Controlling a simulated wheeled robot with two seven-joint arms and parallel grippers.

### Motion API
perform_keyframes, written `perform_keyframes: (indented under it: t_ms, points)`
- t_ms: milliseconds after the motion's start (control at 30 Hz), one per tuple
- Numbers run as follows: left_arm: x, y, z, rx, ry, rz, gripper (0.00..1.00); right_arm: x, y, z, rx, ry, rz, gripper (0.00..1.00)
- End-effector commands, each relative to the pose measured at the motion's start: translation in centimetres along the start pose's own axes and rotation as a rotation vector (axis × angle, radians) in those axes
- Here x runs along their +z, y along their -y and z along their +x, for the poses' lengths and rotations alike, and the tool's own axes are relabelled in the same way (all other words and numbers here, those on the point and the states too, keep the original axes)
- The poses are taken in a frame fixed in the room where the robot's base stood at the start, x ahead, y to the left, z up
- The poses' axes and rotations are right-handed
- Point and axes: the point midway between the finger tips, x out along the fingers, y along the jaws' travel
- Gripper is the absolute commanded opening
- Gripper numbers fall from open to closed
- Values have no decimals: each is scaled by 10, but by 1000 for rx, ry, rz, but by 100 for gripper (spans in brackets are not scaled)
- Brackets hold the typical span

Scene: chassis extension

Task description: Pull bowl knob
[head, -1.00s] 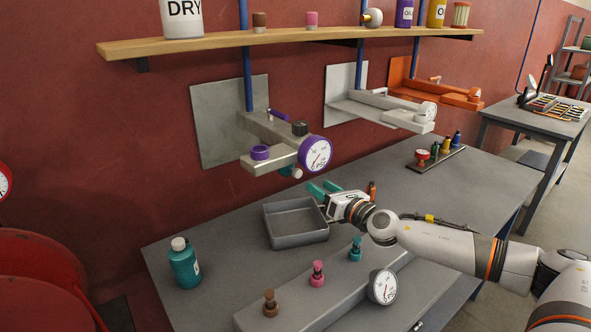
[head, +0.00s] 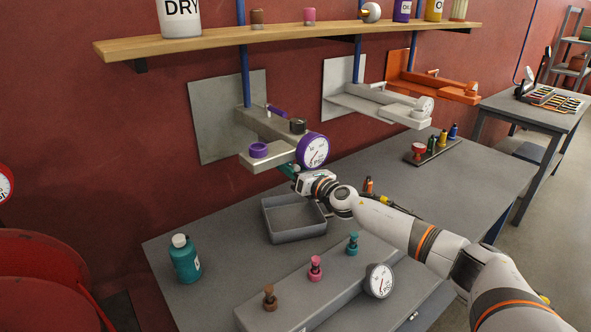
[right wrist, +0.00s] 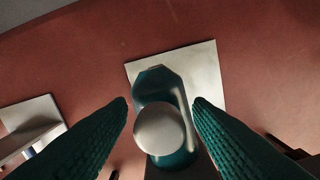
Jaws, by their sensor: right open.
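The bowl knob (right wrist: 159,129) is a round, cream-coloured knob on the underside of a teal bowl (right wrist: 154,80) in the right wrist view. In the head view the bowl and knob hang under the wall unit (head: 262,126) with the purple gauge (head: 313,151), and are mostly hidden. My right gripper (right wrist: 160,101) is open, its teal fingers on either side of the knob and bowl with gaps showing at the tips. In the head view my right gripper (head: 289,171) is just below the gauge. My left gripper is not in view.
A grey tray (head: 297,235) stands on the bench below my right gripper. A teal bottle (head: 185,259) is at the left. A raised grey block with coloured knobs and a gauge (head: 379,281) runs along the front. The shelf (head: 290,38) is above.

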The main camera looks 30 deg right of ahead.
Motion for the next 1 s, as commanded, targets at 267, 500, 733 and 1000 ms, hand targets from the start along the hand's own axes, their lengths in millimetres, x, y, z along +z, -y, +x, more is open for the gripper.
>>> perform_keyframes:
  t_ms: [267, 500, 733, 1000]
  points:
    - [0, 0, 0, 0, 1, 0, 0, 0, 0, 0, 0, 0, 0, 9]
    - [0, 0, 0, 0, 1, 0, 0, 0, 0, -1, 1, 0, 0, 0]
    - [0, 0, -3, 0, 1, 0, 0, 0, -1, -18, 2, 1, 0, 0]
    - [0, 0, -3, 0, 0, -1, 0, 0, -1, -18, 1, 1, 0, 29]
